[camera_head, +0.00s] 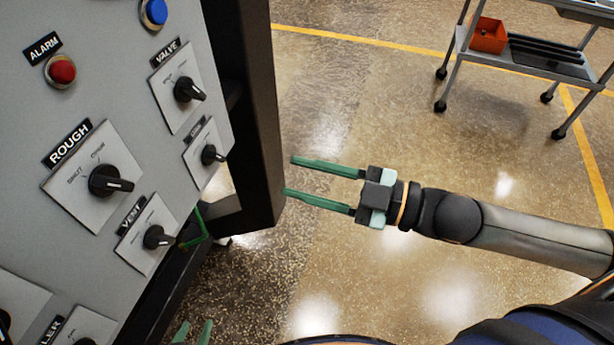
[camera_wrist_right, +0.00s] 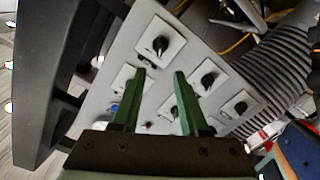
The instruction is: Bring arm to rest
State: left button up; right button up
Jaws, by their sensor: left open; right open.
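My right gripper (camera_head: 289,176) reaches in from the right in the head view. Its two green fingers are apart with nothing between them, and they point left toward the dark edge of the control panel (camera_head: 140,75). The fingertips look close to that edge, but I cannot tell the exact gap. In the right wrist view the open fingers (camera_wrist_right: 160,72) show in front of the panel (camera_wrist_right: 125,45) and its knobs.
The panel carries a ROUGH knob (camera_head: 105,181), a VENT knob (camera_head: 156,237), a VALVE knob (camera_head: 186,90), a red ALARM button (camera_head: 61,70) and a blue button (camera_head: 155,11). A wheeled cart (camera_head: 520,65) with an orange bin (camera_head: 488,36) stands at back right. The middle floor is clear.

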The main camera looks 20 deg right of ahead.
dwell(0.6)
jog(key=w+d+f+m+t+h+p, duration=0.1)
jog(key=w+d+f+m+h, duration=0.1)
jog(key=f+m+h, duration=0.35)
jog(key=w+d+f+m+t+h+p, duration=0.1)
jog(key=d+f+m+t+h, duration=0.15)
jog(key=f, duration=0.55)
jog(key=s+d+f+m+g+h+p, duration=0.1)
jog(key=s+f+m+g+h, duration=0.1)
jog(key=s+f, duration=0.3)
jog(key=s+d+f+m+g+h, duration=0.1)
jog(key=s+f+m, duration=0.4)
jog(key=f, duration=0.6)
jog(key=shift+f+g+h+p, duration=0.15)
jog(key=shift+g+h+p, duration=0.25)
jog(key=shift+g+h, duration=0.35)
